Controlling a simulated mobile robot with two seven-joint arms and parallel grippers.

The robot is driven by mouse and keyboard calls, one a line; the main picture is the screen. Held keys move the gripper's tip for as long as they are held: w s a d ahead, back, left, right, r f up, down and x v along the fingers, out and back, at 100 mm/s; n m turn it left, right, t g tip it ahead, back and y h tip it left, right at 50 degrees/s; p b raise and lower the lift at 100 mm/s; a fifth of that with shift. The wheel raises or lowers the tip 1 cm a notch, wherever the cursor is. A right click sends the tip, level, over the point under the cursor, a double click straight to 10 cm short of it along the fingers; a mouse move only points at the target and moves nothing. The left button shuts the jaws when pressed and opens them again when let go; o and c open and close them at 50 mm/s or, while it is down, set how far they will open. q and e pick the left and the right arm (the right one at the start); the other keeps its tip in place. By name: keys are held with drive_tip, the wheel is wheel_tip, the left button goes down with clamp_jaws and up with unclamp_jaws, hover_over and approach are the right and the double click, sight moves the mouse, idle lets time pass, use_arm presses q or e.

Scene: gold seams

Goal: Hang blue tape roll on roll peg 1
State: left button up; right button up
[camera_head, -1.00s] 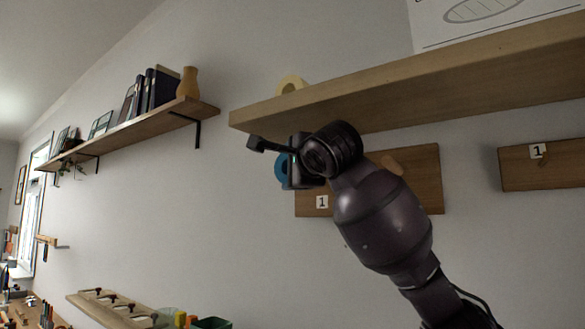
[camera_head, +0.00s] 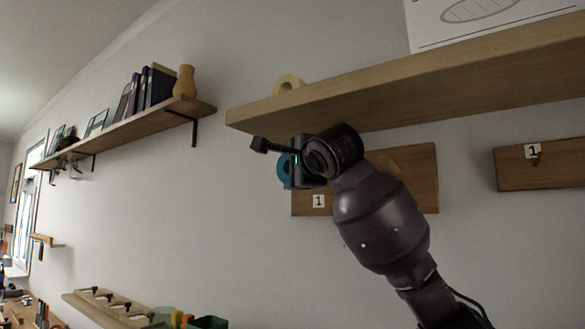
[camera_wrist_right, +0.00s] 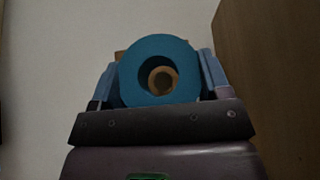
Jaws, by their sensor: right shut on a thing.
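My right gripper (camera_wrist_right: 160,85) is shut on the blue tape roll (camera_wrist_right: 127,72), held between its two fingers with the open hole facing the wrist camera. A round tan peg end (camera_wrist_right: 162,80) shows through the hole, low of its middle; I cannot tell whether it reaches inside the roll. In the head view the blue roll (camera_head: 283,171) shows only partly behind my right gripper (camera_head: 294,168), at the left end of a wooden board (camera_head: 415,185) with a "1" label (camera_head: 318,201). My arm hides much of this board. My left gripper is not in view.
A thick wooden shelf (camera_head: 420,85) runs just above the gripper, with a cream roll (camera_head: 288,82) on it. Another board (camera_head: 560,165) with a "1" label is at right. A shelf with books (camera_head: 150,118) is at left.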

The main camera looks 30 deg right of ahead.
drive_tip(key=shift+w+d, duration=0.35)
drive_tip(key=shift+d, duration=0.5)
idle(0.7)
idle(0.6)
drive_tip(key=shift+w+d+f+p, duration=0.1)
drive_tip(key=shift+w+d+p, duration=0.2)
drive_tip(key=shift+d, duration=0.45)
drive_tip(key=shift+w+d+p, duration=0.25)
drive_tip(key=shift+w+d, duration=0.05)
drive_tip(key=shift+d, duration=0.45)
idle(1.2)
drive_tip(key=shift+w+d+f, duration=0.25)
drive_tip(key=shift+d+f, duration=0.05)
drive_tip(key=shift+d, duration=0.2)
idle(0.7)
idle(1.0)
drive_tip(key=o, duration=1.1)
drive_tip(key=shift+s, duration=0.15)
